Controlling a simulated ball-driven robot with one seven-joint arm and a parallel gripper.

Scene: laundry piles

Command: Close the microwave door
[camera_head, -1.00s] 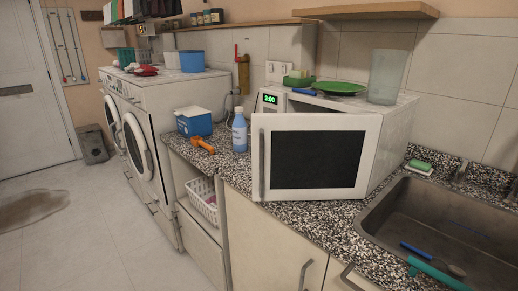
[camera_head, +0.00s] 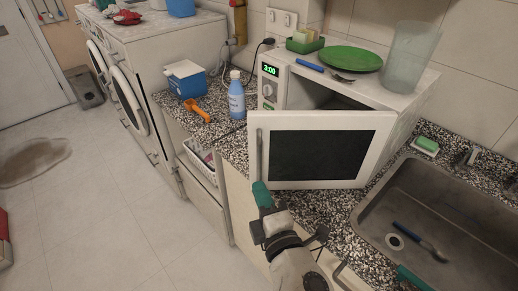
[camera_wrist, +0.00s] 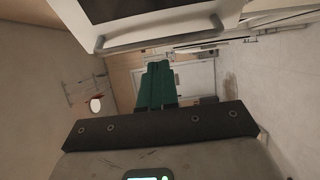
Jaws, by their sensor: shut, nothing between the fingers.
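The white microwave (camera_head: 272,92) stands on the speckled counter with its door (camera_head: 376,170) ajar. The door has a dark window and a vertical grey handle (camera_head: 259,150) on its left edge. A dark gap shows above the door's top edge. My gripper (camera_head: 262,190) is in front of the door near the lower end of the handle. Its green fingers are together with nothing between them. In the wrist view the green fingers (camera_wrist: 156,82) are shut, and the door handle (camera_wrist: 160,38) runs just past them. I cannot tell if they touch it.
A green plate (camera_head: 350,58), a fork, a sponge holder and a clear tumbler (camera_head: 408,55) sit on the microwave. The sink (camera_head: 440,200) is right. The floor at left is mostly clear.

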